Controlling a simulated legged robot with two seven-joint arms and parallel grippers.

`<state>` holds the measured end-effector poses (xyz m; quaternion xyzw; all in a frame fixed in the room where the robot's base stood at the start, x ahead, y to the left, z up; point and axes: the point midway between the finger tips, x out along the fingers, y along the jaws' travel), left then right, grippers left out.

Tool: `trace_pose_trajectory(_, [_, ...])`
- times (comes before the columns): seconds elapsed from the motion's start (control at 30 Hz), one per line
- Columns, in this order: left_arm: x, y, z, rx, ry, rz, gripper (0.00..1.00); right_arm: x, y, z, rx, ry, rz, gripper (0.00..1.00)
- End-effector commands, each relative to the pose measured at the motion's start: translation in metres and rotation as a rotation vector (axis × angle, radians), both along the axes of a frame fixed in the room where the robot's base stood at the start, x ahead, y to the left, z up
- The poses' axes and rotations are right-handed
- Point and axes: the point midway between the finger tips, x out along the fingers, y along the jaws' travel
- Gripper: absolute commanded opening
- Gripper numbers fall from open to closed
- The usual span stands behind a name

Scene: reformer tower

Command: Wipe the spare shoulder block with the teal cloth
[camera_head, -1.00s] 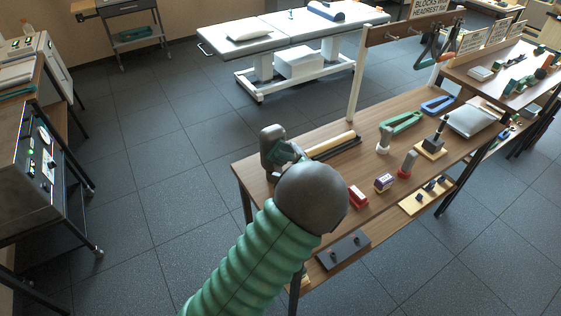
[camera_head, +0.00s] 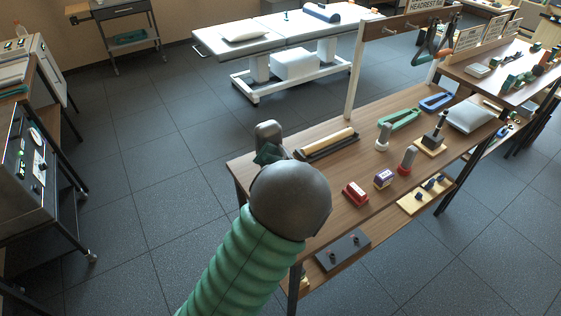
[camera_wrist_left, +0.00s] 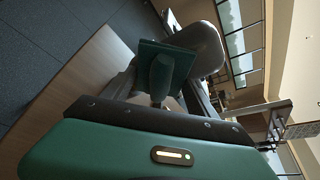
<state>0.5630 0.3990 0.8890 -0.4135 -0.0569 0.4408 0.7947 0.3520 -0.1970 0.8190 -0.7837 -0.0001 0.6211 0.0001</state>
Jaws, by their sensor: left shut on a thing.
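The spare shoulder block (camera_head: 268,133), a dark grey rounded block, stands upright at the near left end of the wooden table. In the left wrist view it is the grey rounded shape (camera_wrist_left: 204,45) behind the cloth. The teal cloth (camera_head: 265,154) is a small dark teal folded pad at the block's near face; in the left wrist view it is the dark green square (camera_wrist_left: 182,57). My left gripper (camera_wrist_left: 160,76) is shut on the cloth and holds it against or very close to the block; exact contact is unclear. My wrist hides part of the block's lower side. My right gripper is not in view.
Right of the block lie a dark tray with a cream roller (camera_head: 328,142), a red block (camera_head: 355,193), a purple-and-white block (camera_head: 384,178) and several upright posts. A lower shelf holds a dark plate (camera_head: 342,250). Open floor lies left of the table (camera_head: 231,190).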

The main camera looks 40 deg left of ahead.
Motion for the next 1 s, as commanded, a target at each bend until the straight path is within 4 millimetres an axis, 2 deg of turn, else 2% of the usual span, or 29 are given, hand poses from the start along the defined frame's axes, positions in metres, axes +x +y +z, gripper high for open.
trace_pose_trajectory(0.17, [0.002, 0.000, 0.000, 0.001, -0.001, 0.001, 0.35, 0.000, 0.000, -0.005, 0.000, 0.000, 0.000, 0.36])
trace_pose_trajectory(0.57, [0.035, -0.016, 0.001, 0.001, 0.000, 0.001, 0.35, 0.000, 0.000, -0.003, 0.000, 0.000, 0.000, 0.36])
trace_pose_trajectory(0.87, [0.036, -0.018, 0.000, 0.000, 0.000, 0.000, 0.35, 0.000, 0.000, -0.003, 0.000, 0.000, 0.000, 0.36])
trace_pose_trajectory(1.0, [0.032, -0.031, 0.001, -0.003, 0.000, -0.002, 0.35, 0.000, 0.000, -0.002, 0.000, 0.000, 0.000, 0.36])
